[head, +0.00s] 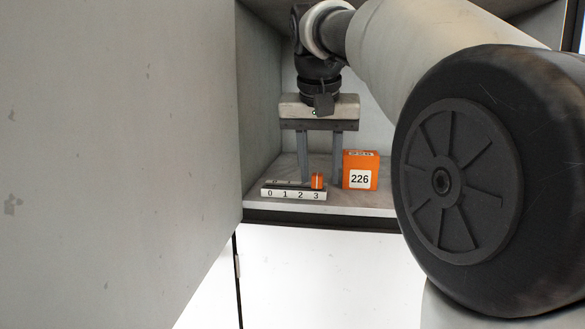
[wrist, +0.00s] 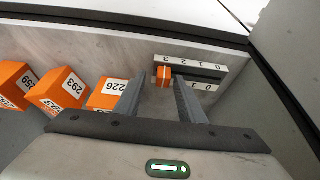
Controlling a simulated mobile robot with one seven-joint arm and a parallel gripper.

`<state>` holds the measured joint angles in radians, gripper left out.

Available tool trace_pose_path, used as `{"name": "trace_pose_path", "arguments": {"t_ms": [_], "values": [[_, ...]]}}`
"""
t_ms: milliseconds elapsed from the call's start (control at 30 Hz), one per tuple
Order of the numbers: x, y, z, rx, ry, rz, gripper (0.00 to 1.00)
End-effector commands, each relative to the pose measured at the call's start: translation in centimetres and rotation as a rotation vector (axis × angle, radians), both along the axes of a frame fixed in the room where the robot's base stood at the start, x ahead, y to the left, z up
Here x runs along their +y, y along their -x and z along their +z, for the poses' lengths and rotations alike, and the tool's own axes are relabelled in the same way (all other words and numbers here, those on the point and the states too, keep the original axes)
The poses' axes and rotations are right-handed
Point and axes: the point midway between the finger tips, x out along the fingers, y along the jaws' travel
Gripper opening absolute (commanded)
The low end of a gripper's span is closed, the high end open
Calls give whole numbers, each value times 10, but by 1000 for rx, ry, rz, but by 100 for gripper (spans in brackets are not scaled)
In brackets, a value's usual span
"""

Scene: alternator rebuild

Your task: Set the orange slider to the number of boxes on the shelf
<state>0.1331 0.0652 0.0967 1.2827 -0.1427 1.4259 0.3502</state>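The orange slider (head: 317,180) sits at the 3 end of a small scale (head: 292,194) marked 0 to 3. In the wrist view the slider (wrist: 164,76) is also beside the 3. My gripper (head: 320,182) is open, pointing down, its fingers on either side of the slider with gaps; I cannot tell whether either touches it. An orange box labelled 226 (head: 360,170) stands right of the scale in the head view. The wrist view shows boxes labelled 226 (wrist: 107,92), 292 (wrist: 58,90) and apparently 259 (wrist: 18,82), the last cut off by the frame.
The scale and boxes are on a pale shelf (head: 350,204) inside a cabinet. A large grey panel (head: 120,130) fills the left of the head view. My arm hides the shelf's right part there. The cabinet side wall (head: 262,100) is close left of the scale.

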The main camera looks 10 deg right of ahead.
Motion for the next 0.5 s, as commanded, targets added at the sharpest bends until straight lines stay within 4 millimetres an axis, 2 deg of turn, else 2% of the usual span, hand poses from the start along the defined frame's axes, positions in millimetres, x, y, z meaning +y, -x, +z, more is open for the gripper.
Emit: {"name": "trace_pose_path", "arguments": {"t_ms": [133, 267, 500], "values": [[1, 1, 4, -1, 0, 0, 36], [4, 5, 19, -3, 0, 2, 36], [12, 25, 72, -5, 1, 2, 36]]}}
